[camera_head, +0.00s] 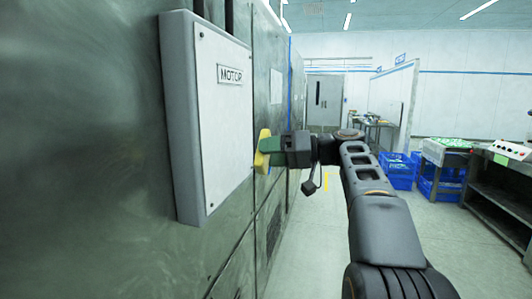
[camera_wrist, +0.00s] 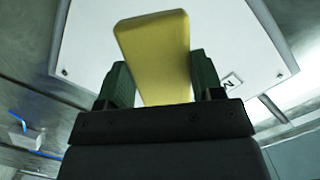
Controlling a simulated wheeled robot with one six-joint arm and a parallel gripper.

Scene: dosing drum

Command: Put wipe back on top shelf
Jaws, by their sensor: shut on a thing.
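The wipe is a yellow block (camera_wrist: 155,50); it also shows in the head view (camera_head: 263,152) at the end of my arm. My gripper (camera_wrist: 157,85) is shut on it, with one green finger on each side. In the head view my gripper (camera_head: 277,150) holds the wipe close to the dark wall, just right of the motor box. I cannot tell whether the wipe touches the wall. The top shelf is not clearly seen in either view.
A white box labelled MOTOR (camera_head: 222,115) juts from the green wall (camera_head: 90,150) at left. Blue crates (camera_head: 398,170) and a dark bench (camera_head: 502,195) stand at right. A grey door (camera_head: 325,98) is far back. Clear floor (camera_head: 312,240) lies between wall and arm.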

